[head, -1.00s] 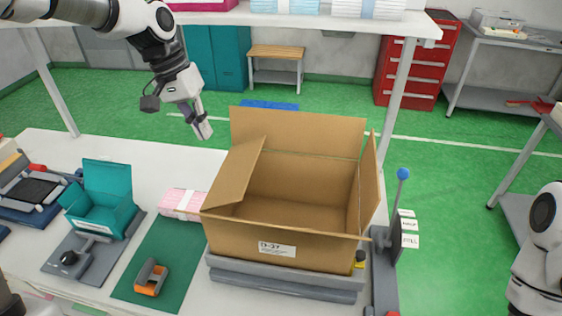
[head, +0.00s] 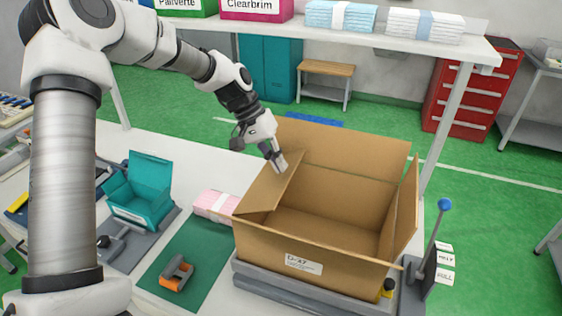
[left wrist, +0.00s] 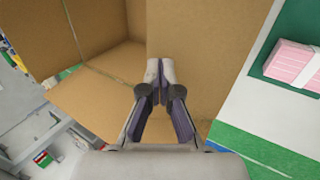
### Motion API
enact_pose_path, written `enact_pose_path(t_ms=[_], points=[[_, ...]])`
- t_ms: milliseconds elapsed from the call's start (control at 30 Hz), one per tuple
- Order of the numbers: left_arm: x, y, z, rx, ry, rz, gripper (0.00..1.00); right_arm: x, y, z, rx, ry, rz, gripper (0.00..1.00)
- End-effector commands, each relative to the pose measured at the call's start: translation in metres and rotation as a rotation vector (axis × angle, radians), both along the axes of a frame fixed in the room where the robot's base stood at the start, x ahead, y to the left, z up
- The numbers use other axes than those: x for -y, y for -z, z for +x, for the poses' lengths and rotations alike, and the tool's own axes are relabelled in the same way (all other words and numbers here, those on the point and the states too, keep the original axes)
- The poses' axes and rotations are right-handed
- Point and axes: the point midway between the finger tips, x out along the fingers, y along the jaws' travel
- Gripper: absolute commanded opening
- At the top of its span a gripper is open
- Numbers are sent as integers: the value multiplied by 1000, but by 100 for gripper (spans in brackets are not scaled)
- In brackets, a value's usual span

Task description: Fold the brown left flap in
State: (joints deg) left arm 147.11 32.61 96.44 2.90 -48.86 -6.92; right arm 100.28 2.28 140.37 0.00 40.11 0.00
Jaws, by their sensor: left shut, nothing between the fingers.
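The open brown box (head: 262,245) stands on a grey platform, its inside visible. Its left flap (head: 262,192) leans inward over the left part of the opening. My left gripper (head: 280,165) is shut and empty, with its fingertips at the far upper part of this flap. In the left wrist view the closed fingertips (left wrist: 158,70) are over the brown left flap (left wrist: 205,45), with the box interior (left wrist: 95,55) to the left. Whether the tips touch the flap I cannot tell. The far flap (head: 345,148) and the right flap (head: 407,205) stand up. My right gripper is out of view.
A pink pack (head: 214,204) lies left of the box. An orange and grey tool (head: 177,273) rests on a green mat (head: 200,245). A teal box (head: 140,195) stands further left. A post with a blue ball (head: 445,205) is right of the box.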

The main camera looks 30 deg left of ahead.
Motion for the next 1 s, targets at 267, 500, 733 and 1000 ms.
enact_pose_path(t_ms=[267,500,733,1000], points=[[8,14,2,1,0,1,0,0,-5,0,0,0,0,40],[8,14,2,0,1,2,0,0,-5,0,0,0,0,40],[11,16,2,-9,3,40,0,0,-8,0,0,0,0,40],[19,25,4,-34,5,141,0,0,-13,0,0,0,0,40]])
